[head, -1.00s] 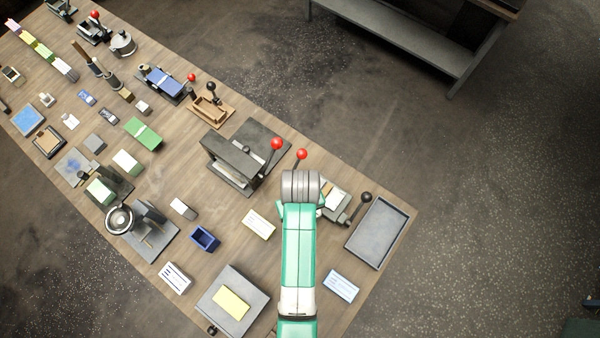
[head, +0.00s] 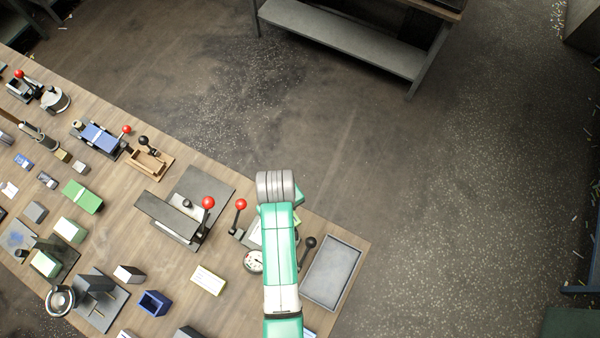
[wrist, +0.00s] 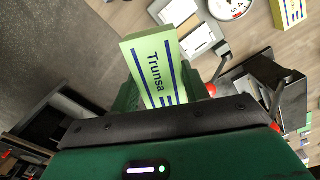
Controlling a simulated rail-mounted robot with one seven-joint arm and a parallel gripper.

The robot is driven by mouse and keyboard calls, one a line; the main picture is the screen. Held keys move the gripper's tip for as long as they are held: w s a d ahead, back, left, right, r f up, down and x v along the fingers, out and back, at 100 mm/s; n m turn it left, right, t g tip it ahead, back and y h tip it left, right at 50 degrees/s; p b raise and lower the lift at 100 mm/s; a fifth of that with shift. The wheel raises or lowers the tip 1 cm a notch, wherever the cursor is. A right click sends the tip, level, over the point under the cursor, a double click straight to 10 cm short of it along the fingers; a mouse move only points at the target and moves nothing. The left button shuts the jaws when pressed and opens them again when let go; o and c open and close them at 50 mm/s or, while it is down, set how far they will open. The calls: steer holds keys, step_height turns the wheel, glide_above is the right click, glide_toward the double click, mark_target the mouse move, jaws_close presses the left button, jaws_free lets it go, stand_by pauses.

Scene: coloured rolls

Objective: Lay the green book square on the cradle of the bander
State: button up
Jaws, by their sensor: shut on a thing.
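My gripper (wrist: 157,86) is shut on a pale green block with blue stripes and the word "Trunsa", which I take for the green book (wrist: 152,62). It is held clear of the bench and looks tilted in the wrist view. In the head view my arm hides the book and most of the gripper. A small station with pale plates (wrist: 188,32) shows beyond the book; a red-knobbed lever (head: 240,205) and a black-knobbed lever (head: 310,243) stand by it. It may be the bander, but I cannot tell; its middle is partly hidden by my arm.
A round dial (head: 253,262) stands left of my arm. A grey tray (head: 332,272) lies at the bench's right end. A dark press with a red-knobbed lever (head: 208,203) stands to the left. A yellow-and-white box (head: 208,280) lies on the bench. Open floor is beyond the far edge.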

steer(key=s+a+f+n+b, duration=0.1)
steer(key=f+n, duration=0.1)
steer(key=f, duration=0.1)
steer(key=s+a+f+n+b, duration=0.1)
steer(key=s+a+f, duration=0.1)
steer(key=f, duration=0.1)
steer(key=s+a+f+n+b, duration=0.1)
steer(key=s+f+n, duration=0.1)
steer(key=f, duration=0.2)
steer(key=shift+a+n+b, duration=0.15)
steer(key=shift+n+b, duration=0.15)
steer(key=shift+r, duration=0.1)
steer(key=shift+w+f, duration=0.1)
steer(key=shift+f, duration=0.2)
steer(key=shift+f, duration=0.25)
steer(key=shift+f, duration=0.2)
stand_by(0.4)
steer(key=shift+f, duration=0.4)
steer(key=shift+f, duration=0.25)
